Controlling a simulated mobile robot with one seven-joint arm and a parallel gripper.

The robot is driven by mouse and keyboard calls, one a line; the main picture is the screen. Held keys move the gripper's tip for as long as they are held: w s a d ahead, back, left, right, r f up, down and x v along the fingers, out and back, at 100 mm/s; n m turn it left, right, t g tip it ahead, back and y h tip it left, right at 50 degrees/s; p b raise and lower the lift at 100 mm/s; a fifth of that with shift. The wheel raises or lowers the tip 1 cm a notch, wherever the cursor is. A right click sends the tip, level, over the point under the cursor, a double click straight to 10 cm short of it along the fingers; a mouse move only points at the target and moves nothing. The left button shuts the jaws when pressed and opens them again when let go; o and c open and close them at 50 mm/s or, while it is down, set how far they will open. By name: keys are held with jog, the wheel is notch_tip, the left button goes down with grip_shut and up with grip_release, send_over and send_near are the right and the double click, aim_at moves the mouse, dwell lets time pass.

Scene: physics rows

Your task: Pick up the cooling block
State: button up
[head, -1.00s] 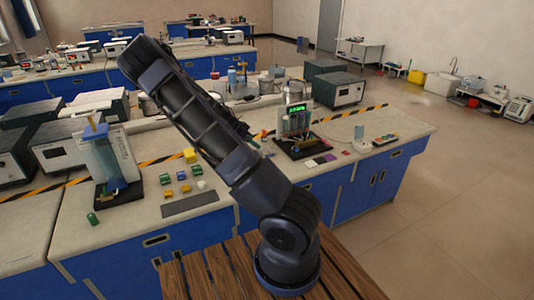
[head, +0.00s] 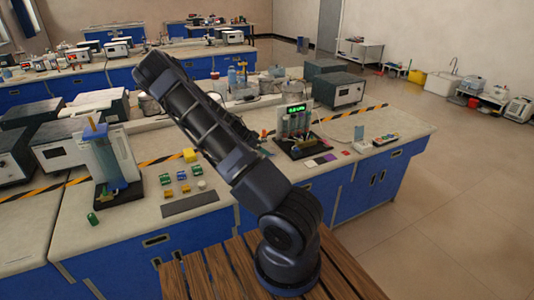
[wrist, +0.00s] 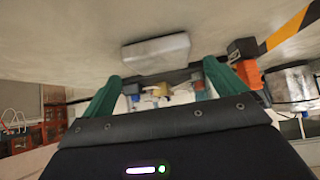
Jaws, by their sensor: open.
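A pale grey rectangular block (wrist: 155,53), which looks like the cooling block, lies on the bench top in the wrist view. My gripper (wrist: 162,74) has two green fingers, spread apart with nothing between them that I can see gripped. The block sits just beyond the fingertips, roughly centred on the gap. I cannot tell the exact distance to it. In the head view my arm covers part of the bench, and I cannot make out the gripper or this block there.
An orange and black item (wrist: 246,66) stands beside the right finger. In the head view, small coloured blocks (head: 182,176) and a digital-display device (head: 296,125) stand on the bench.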

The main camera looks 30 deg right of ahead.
jog(key=shift+x, duration=1.5)
jog(key=shift+w, duration=0.1)
jog(key=c, duration=1.3)
